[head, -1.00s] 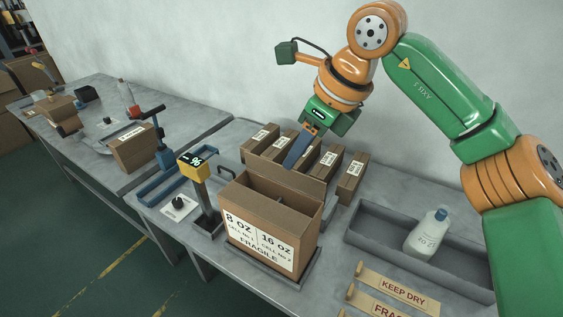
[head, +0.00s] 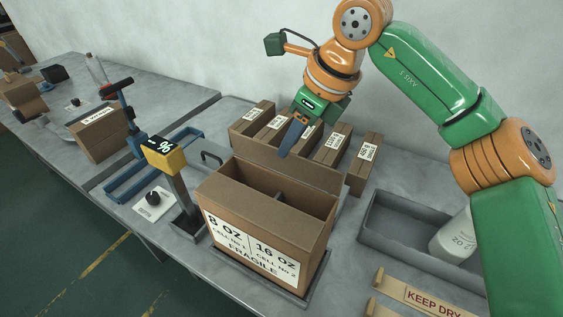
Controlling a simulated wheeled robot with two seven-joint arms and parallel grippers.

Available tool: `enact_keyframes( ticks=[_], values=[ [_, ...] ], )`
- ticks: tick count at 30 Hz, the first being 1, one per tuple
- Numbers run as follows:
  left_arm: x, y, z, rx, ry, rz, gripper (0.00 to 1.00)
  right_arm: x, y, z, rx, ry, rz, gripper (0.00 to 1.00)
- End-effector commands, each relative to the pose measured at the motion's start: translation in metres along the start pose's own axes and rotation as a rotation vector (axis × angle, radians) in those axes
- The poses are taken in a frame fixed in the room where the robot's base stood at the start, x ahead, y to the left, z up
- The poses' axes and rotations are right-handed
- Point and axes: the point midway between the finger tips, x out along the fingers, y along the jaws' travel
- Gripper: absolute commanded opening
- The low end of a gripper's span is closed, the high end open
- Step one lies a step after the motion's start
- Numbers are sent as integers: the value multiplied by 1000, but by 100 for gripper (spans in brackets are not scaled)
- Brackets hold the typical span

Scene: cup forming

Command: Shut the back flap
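An open brown carton (head: 288,262) stands in the middle of the bench with a white label reading 8 OZ, 16 OZ and FRAGILE. Its back flap (head: 258,157) stands up along the far edge. I cannot tell whether the tip touches the flap. My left gripper is not in view.
Several small labelled boxes (head: 363,166) stand close behind the flap. A post with a yellow display (head: 165,155) stands left of the carton. A grey tray (head: 393,227) with a white bottle (head: 452,240) and KEEP DRY strips (head: 425,297) are at the right.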

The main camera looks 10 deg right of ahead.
Motion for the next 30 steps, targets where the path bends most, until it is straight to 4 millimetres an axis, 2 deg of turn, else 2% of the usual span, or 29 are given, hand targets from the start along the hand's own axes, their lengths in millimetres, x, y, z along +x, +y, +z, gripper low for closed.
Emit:
enact_keyframes(
  ticks=[6,9,17,18,21,30],
  values=[
    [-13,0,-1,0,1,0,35,39,1,1,0,4,3,35],
    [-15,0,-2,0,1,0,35,50,0,1,0,2,2,35],
    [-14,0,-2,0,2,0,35,55,0,0,0,0,0,35],
    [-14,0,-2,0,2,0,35,55,0,0,0,0,0,24],
    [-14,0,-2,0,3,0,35,55,0,0,0,0,0,0],
    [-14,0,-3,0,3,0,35,55,0,0,0,0,0,0]
  ],
)
